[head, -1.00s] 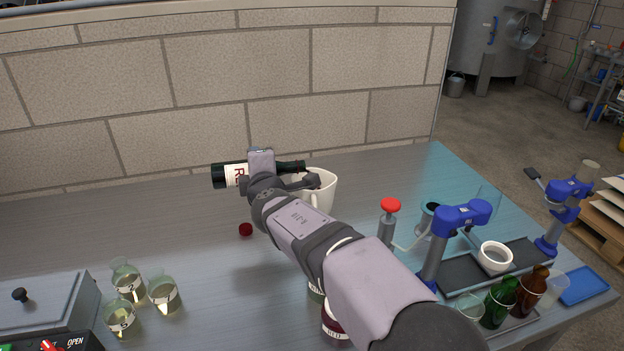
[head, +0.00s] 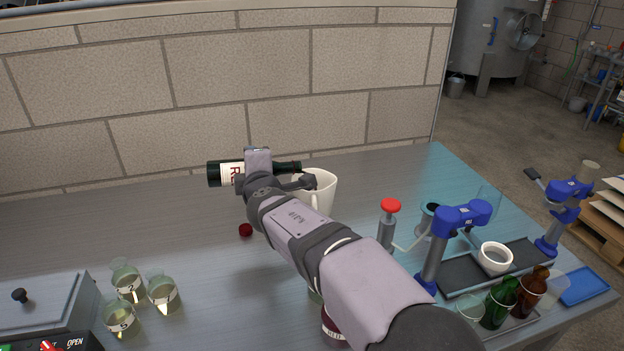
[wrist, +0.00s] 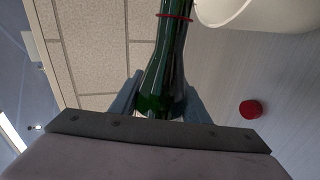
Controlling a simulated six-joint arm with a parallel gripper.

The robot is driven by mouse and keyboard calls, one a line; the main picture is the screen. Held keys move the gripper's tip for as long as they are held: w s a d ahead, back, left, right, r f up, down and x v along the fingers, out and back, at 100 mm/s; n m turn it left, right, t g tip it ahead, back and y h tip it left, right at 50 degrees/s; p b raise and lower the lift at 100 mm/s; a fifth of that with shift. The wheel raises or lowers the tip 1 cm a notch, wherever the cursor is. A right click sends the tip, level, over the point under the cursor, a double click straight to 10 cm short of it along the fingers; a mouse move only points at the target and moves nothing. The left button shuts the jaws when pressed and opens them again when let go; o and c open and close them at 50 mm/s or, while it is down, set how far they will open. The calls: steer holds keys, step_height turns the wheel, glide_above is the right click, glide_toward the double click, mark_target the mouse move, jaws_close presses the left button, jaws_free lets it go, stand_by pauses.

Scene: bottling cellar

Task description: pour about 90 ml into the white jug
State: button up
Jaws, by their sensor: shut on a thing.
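My gripper (head: 262,176) is shut on a dark green bottle (head: 222,173) with a white label. The bottle lies almost level, its neck pointing right to the rim of the white jug (head: 323,193). In the wrist view the bottle (wrist: 164,70) runs up between my fingers, and a red ring circles its neck. Part of the jug (wrist: 275,12) shows at the top right there. The jug stands upright on the bench, partly behind my arm. The bottle's mouth and any stream of liquid cannot be made out.
A dark red cap (head: 246,230) lies on the bench. Labelled flasks (head: 163,294) stand at the left front beside a grey box (head: 40,305). A blue corking stand (head: 447,245), a white cup (head: 495,258) and small bottles (head: 500,302) are at the right. A wall rises behind.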

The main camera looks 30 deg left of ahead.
steer(key=shift+r, duration=0.1)
steer(key=shift+f+n+t+h+p, duration=0.3)
steer(key=shift+f+n+p, duration=0.2)
steer(key=shift+f+n, duration=0.35)
steer(key=shift+f, duration=0.1)
steer(key=shift+s+a+f+n+t+p, duration=0.1)
steer(key=shift+f+n+t+p, duration=0.05)
steer(key=shift+f+n+p, duration=0.4)
steer(key=shift+s+a+f+n+t+p, duration=0.1)
steer(key=shift+f+n+t+p, duration=0.15)
steer(key=shift+p, duration=0.45)
steer(key=shift+f+p, duration=0.15)
steer(key=shift+p, duration=0.4)
stand_by(0.3)
